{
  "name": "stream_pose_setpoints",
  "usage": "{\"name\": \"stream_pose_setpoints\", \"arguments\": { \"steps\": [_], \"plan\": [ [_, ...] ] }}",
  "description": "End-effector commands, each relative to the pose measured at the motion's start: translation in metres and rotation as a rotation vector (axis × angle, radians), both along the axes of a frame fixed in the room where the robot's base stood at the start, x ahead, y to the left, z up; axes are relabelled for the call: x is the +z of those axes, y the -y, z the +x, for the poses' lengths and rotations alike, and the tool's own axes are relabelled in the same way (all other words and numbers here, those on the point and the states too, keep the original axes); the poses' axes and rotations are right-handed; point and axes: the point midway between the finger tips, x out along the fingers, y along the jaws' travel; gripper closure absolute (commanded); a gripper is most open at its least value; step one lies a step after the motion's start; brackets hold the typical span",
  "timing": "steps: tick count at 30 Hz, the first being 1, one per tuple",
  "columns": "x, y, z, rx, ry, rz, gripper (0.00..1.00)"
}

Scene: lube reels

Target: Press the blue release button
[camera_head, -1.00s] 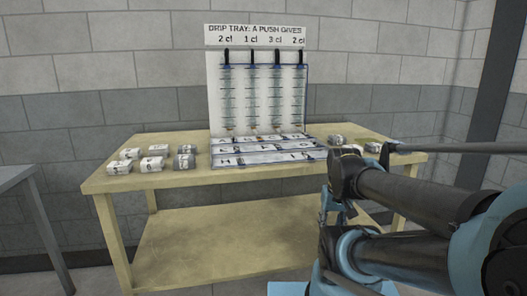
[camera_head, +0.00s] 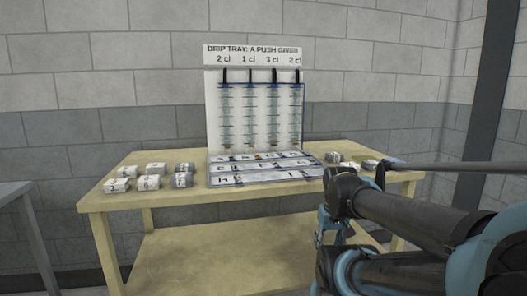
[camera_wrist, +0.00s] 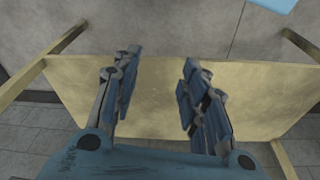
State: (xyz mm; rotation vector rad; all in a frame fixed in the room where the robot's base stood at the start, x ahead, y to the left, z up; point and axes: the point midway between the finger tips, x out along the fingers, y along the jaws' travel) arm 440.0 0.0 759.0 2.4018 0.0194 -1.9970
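A white dispenser board (camera_head: 213,112) stands upright at the back of a wooden table, with several clear graduated tubes (camera_head: 250,118) in a blue-edged frame and black tops. A lettered tray panel (camera_head: 262,177) lies at its foot. I cannot pick out a blue release button in either view; the details at the tube bottoms are too small. In the wrist view my gripper (camera_wrist: 156,88) is open and empty, its two blue-padded fingers apart above the table's lower shelf. In the head view my arm is at the right, in front of the table and apart from the board.
The wooden table (camera_head: 125,205) has small white-and-grey blocks (camera_head: 150,182) on its left and more blocks (camera_head: 370,164) on its right. A grey table edge (camera_head: 14,192) shows at far left. A dark post (camera_head: 484,95) stands at right. The front middle floor is partly hidden.

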Motion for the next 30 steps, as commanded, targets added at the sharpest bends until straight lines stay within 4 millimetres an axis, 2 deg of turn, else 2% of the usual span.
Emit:
{"name": "stream_pose_setpoints", "arguments": {
  "steps": [5,10,11,30],
  "plan": [
    [0.0000,0.0000,0.0000,0.000,0.000,0.000,0.60],
    [0.0000,0.0000,0.0000,0.000,0.000,0.000,0.96],
    [0.0000,0.0000,0.0000,0.000,0.000,0.000,1.00],
    [0.0000,0.0000,0.0000,0.000,0.000,0.000,1.00]
  ]
}}
